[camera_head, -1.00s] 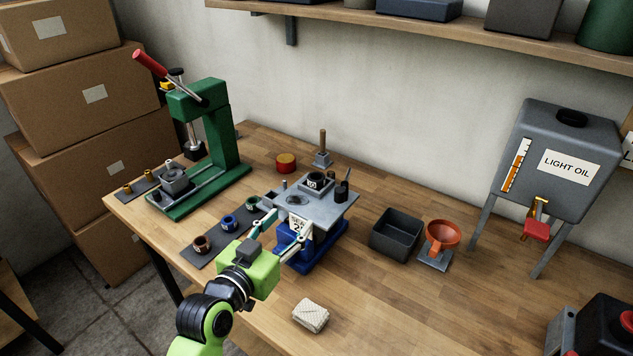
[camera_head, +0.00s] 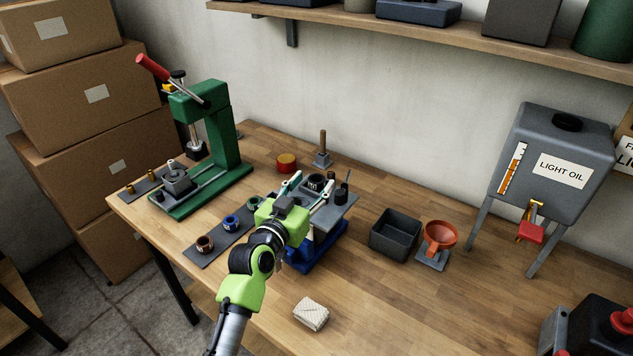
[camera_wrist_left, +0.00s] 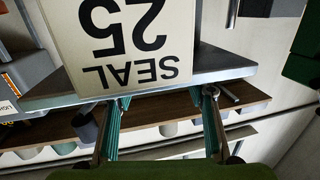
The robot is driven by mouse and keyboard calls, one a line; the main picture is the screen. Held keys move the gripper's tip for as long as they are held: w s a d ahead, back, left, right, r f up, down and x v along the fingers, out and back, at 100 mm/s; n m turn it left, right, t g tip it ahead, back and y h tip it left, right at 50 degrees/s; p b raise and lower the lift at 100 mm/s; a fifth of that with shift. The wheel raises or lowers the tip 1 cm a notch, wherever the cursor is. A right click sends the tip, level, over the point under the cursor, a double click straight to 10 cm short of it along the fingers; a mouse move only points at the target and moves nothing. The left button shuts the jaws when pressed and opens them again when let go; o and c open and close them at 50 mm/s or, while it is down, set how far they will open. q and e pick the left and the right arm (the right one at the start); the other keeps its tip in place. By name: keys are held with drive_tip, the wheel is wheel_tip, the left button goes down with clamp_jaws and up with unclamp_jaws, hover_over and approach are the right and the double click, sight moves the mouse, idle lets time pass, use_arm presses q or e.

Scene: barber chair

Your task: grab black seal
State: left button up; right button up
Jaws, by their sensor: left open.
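A grey plate (camera_head: 338,212) on a blue stand (camera_head: 325,251) carries a dark ring-shaped piece (camera_head: 315,180) in a block and a small black cylinder (camera_head: 341,195). I cannot tell which of these is the black seal. My left gripper (camera_head: 308,188) is open and reaches over the plate's near left side, its teal fingers apart. It hides part of the plate. In the left wrist view, the left gripper's fingers (camera_wrist_left: 166,97) are spread with nothing between them. My right gripper is not in view.
A dark mat (camera_head: 216,248) with brown, blue and green rings lies left of the stand. A green press (camera_head: 222,135) stands behind it. A grey bin (camera_head: 395,235), an orange funnel (camera_head: 440,234) and an oil tank (camera_head: 560,150) stand right. A folded cloth (camera_head: 311,314) lies in front.

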sight(317, 178)
use_arm(q)
drive_tip(key=x, duration=0.3)
drive_tip(key=shift+w+f, duration=0.15)
drive_tip(key=c, duration=1)
drive_tip(key=shift+r, duration=0.2)
